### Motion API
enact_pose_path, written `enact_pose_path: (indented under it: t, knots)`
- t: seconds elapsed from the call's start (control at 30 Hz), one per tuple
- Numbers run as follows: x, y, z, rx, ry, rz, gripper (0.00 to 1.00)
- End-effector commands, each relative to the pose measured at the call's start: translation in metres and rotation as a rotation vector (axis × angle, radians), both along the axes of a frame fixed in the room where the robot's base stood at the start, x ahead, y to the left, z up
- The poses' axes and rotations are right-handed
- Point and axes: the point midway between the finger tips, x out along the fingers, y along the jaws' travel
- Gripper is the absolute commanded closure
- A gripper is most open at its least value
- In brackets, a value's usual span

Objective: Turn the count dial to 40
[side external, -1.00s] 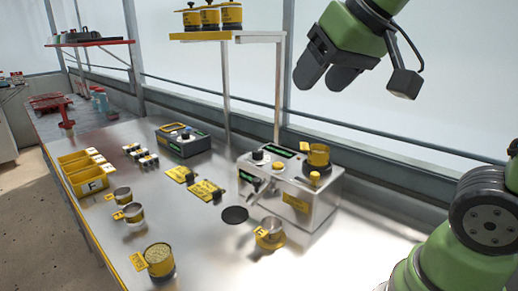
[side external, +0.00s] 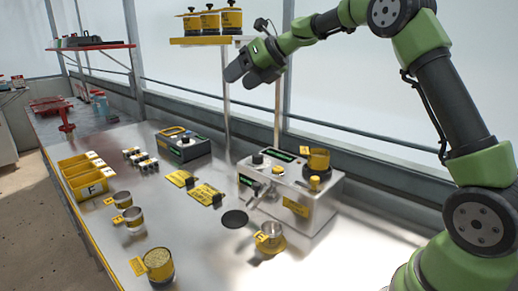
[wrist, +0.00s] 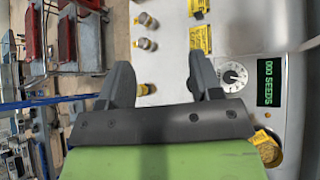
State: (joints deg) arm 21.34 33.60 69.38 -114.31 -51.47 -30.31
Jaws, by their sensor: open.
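The count dial (wrist: 234,76) is a pale round dial with a small knob on the seeder (wrist: 296,40), beside a green display (wrist: 270,82) reading 000 SEEDS. In the side external view the dial (side external: 257,159) is small on the top left of the metal seeder box (side external: 318,205); its pointer setting is too small to read. My gripper (side external: 241,79) is high above the bench, up and slightly left of the dial, apart from it. In the wrist view my gripper (wrist: 160,66) is open and empty, with the dial just right of the right finger.
A shelf (side external: 205,41) with yellow pots is behind my gripper.

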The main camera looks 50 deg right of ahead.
Motion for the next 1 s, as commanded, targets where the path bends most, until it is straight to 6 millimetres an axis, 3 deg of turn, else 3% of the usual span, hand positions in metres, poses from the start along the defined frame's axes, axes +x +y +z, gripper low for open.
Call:
enact_pose_path:
  t: [0.03,0.1,0.2,0.4,0.8,1.0]
  knots:
    - [-0.002,-0.015,-0.032,-0.122,0.082,0.097,0.41]
    - [-0.011,-0.034,-0.065,-0.267,0.188,0.223,0.41]
    - [-0.024,-0.056,-0.097,-0.402,0.308,0.348,0.41]
    - [-0.034,-0.071,-0.122,-0.49,0.399,0.437,0.41]
    - [-0.01,-0.059,-0.185,-0.488,0.397,0.438,0.41]
    - [-0.003,-0.056,-0.204,-0.487,0.395,0.435,0.41]
